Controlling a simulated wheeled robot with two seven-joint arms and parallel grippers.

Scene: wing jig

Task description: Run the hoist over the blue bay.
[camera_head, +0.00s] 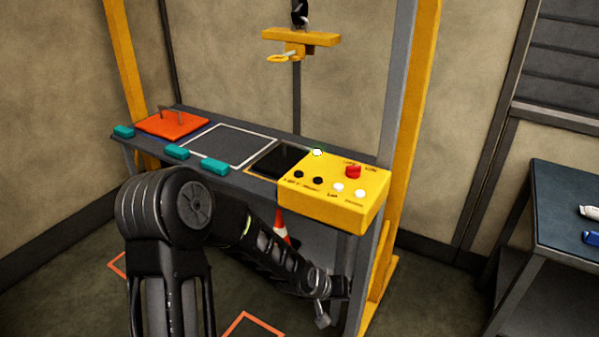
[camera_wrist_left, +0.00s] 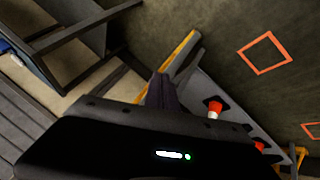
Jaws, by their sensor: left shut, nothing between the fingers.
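The hoist's yellow spreader bar (camera_head: 300,38) hangs from a dark hook block, with a small yellow hook under its left part. It hangs above the bench (camera_head: 225,179), over its right half. An orange plate with a handle (camera_head: 172,124) lies at the bench's left end, and a thin blue edge (camera_head: 207,128) shows beside it. The yellow control box (camera_head: 333,190) at the right end has a red knob (camera_head: 353,171), black buttons and white buttons. My left gripper (camera_head: 322,316) is low in front of the bench, below the box, shut and empty; its fingers show in the wrist view (camera_wrist_left: 161,88).
Teal blocks (camera_head: 214,166) line the bench's front edge. A white-outlined bay (camera_head: 240,146) and a black pad (camera_head: 279,160) lie bare. Yellow posts (camera_head: 408,140) flank the bench. An orange cone (camera_head: 281,230) stands underneath. A dark side table (camera_head: 570,210) is at right.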

